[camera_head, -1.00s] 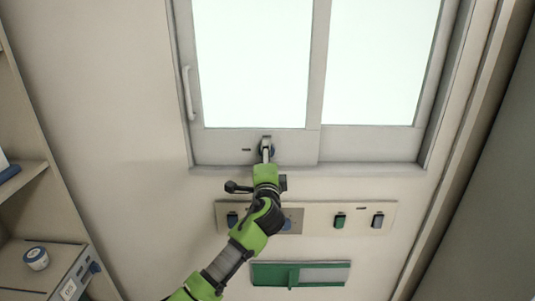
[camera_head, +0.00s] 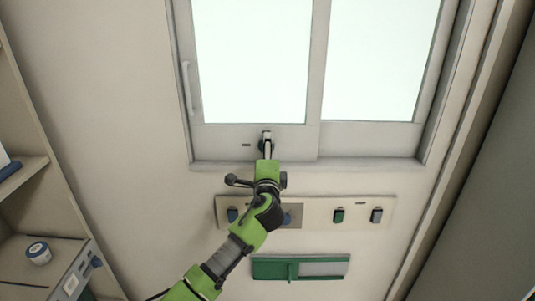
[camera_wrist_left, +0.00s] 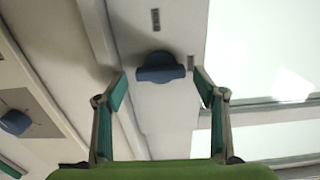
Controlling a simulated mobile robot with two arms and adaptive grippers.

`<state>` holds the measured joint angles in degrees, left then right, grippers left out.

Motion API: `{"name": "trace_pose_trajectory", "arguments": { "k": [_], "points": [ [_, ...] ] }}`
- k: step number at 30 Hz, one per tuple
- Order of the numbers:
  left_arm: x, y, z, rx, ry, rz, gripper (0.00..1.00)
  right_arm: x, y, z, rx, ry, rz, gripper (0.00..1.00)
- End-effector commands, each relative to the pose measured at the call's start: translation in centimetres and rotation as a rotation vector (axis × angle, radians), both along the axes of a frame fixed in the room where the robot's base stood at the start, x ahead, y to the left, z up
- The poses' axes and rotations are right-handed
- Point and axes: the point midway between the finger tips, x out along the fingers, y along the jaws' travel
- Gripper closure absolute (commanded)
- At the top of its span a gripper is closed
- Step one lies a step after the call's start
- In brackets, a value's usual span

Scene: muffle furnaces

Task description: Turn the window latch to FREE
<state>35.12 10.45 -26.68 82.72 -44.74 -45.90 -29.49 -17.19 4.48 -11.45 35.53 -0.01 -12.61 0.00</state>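The window latch is a dark blue knob (camera_wrist_left: 160,67) on the pale lower frame of the window. In the left wrist view its raised grip bar lies roughly across the picture. My left gripper (camera_wrist_left: 160,86) is open, with one finger on each side of the knob and visible gaps between. In the head view the left gripper (camera_head: 267,150) is at the bottom frame of the window (camera_head: 220,140) and hides most of the latch. Small dark labels (camera_wrist_left: 155,19) sit near the knob; I cannot read them. My right gripper is not in view.
Below the window is a switch panel (camera_head: 325,212) with several dark and green switches and a blue knob, partly behind my arm. A green-and-grey holder (camera_head: 300,268) is lower. A white handle (camera_head: 187,88) is on the window's left. Shelves with a jar (camera_head: 39,253) stand at left.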

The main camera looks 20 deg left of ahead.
Motion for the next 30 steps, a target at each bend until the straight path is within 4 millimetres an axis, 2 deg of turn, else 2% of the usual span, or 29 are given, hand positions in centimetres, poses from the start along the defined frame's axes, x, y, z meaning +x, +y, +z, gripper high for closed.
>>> {"name": "trace_pose_trajectory", "arguments": {
  "k": [7, 11, 14, 24, 30],
  "points": [
    [-0.1, 0.0, 0.0, -0.002, -0.001, 0.000, 0.36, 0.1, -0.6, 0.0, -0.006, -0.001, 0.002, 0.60],
    [-0.9, -0.3, 0.0, -0.003, -0.001, 0.000, 0.36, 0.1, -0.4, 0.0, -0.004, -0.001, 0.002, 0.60],
    [-2.2, -0.7, -0.1, -0.003, -0.001, -0.001, 0.36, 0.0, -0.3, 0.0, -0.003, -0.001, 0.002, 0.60],
    [-8.5, -2.5, -0.1, -0.002, 0.001, -0.001, 0.36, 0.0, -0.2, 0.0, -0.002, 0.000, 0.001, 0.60],
    [-10.9, -3.2, -0.1, -0.001, 0.001, -0.001, 0.36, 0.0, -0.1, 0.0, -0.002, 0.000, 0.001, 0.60]
  ]
}}
